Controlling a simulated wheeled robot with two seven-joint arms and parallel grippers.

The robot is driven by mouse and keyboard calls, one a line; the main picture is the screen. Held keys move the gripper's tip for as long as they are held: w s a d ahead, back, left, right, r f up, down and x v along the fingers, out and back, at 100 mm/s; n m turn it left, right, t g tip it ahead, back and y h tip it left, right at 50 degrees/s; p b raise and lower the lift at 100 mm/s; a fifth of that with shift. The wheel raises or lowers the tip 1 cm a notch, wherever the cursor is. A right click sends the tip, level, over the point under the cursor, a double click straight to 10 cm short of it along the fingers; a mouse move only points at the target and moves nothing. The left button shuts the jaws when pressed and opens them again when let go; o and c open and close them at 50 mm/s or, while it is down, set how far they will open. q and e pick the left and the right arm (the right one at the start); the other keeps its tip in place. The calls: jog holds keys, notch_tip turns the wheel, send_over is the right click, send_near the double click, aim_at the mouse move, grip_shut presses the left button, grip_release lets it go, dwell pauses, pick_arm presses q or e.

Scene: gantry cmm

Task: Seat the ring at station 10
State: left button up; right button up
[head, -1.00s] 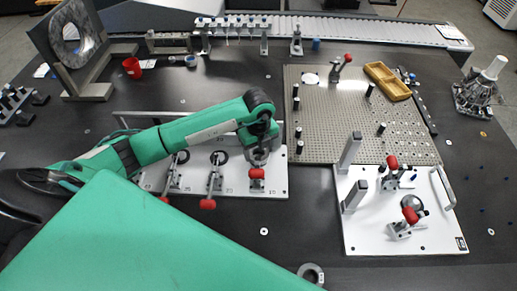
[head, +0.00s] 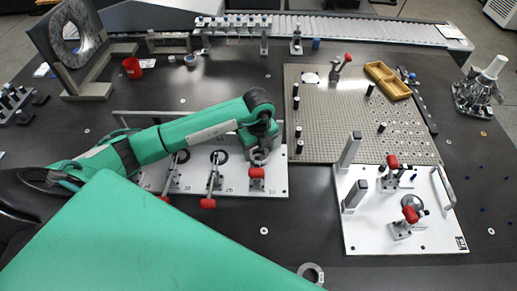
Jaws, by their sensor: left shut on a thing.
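My left gripper (head: 260,148) reaches in from the left and points down over the rightmost station of the white fixture plate (head: 219,189). It is shut on a grey ring (head: 259,158), whose lower edge shows just under the fingers. The ring is at the station, behind its red-handled clamp (head: 257,173); the fingers hide whether it lies flat or is fully down. The printed station label is too small to read surely. Two other stations on the plate have dark round seats, such as the middle one (head: 219,157). My right gripper is not in view.
Another grey ring (head: 312,273) lies at the front edge, partly cut off. To the right are a perforated plate (head: 335,125) with pins and a yellow tray (head: 388,80), and a white fixture (head: 365,235) with posts and red-handled clamps. A red cup (head: 132,67) stands back left.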

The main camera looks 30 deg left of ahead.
pick_arm(q)
jog(key=shift+f, duration=0.3)
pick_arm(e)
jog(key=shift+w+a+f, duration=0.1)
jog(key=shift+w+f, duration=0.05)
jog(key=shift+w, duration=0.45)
pick_arm(q)
jog(key=shift+f, duration=0.15)
jog(key=o, duration=1.4)
jog(key=shift+c, duration=0.2)
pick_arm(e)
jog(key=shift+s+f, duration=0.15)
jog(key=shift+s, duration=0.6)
pick_arm(q)
jog(key=shift+f, duration=0.1)
